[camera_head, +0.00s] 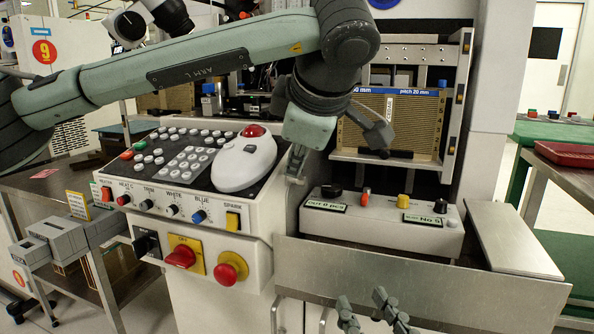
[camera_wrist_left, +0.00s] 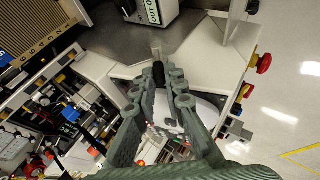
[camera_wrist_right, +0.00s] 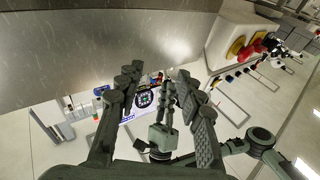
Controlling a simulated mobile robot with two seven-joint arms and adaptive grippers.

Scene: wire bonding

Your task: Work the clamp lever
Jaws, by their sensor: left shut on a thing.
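The clamp lever (camera_wrist_left: 158,72), a dark grip on a pale metal post, shows at the fingertips of my left gripper (camera_wrist_left: 167,82) in the left wrist view. The fingers are closed in on the grip. In the head view my left gripper (camera_head: 296,168) hangs down between the white mouse-like device and the grey control box; its wrist hides most of the lever there. My right gripper (camera_head: 370,312) is at the bottom of the head view, in front of the metal apron. In the right wrist view the right gripper (camera_wrist_right: 158,82) has its fingers apart with nothing held between them.
The white mouse-like device (camera_head: 245,160) with a red button sits on the keypad panel (camera_head: 180,152), left of my left gripper. The control box with knobs (camera_head: 385,222) stands to the right. The metal apron (camera_head: 420,285) is close to my right gripper. A red emergency button (camera_head: 228,272) protrudes below the panel.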

